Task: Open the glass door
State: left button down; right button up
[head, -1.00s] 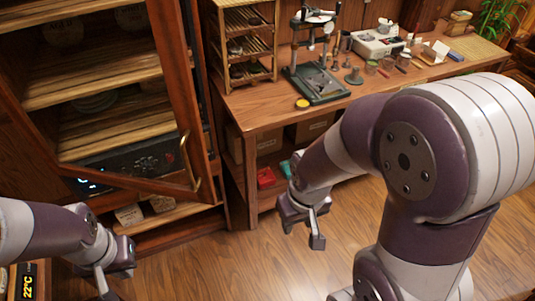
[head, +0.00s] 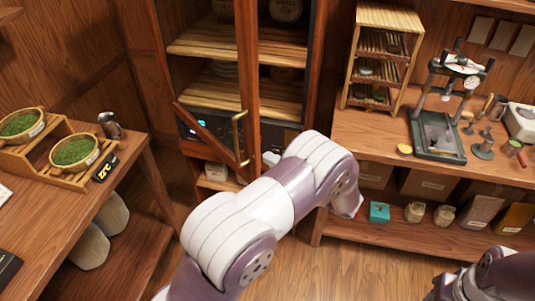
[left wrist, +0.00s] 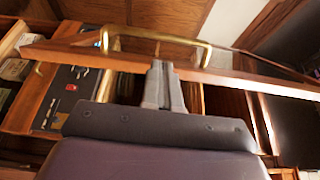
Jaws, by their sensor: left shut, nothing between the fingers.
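The glass door (head: 247,75) of the wooden cabinet stands ajar, its lower rail (head: 207,132) slanting out from the cabinet front. A brass handle (head: 239,135) is on its free edge. In the left wrist view the door's rail (left wrist: 240,82) and brass handle (left wrist: 155,36) lie just ahead of my left gripper (left wrist: 160,82). Its fingers are together and empty, close to the rail; contact is unclear. In the head view my left arm hides that gripper. My right gripper (head: 445,288) shows only partly at the lower right, and its jaws are unclear.
Left is a table with green tea bowls (head: 74,152) and a metal cup (head: 111,125). Right is a workbench (head: 350,133) with a press (head: 438,133) and a slatted rack (head: 375,60). Some floor (head: 300,275) is clear between them.

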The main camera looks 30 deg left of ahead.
pick_arm(q)
jog(key=a+p, duration=0.1)
jog(key=a, duration=0.2)
jog(key=w+a+p, duration=0.1)
jog(key=a, duration=0.3)
jog(key=shift+w+r, duration=0.1)
jog(key=shift+w, duration=0.1)
jog(key=shift+w+a, duration=0.1)
jog(key=shift+a, duration=0.2)
jog(key=shift+w, duration=0.1)
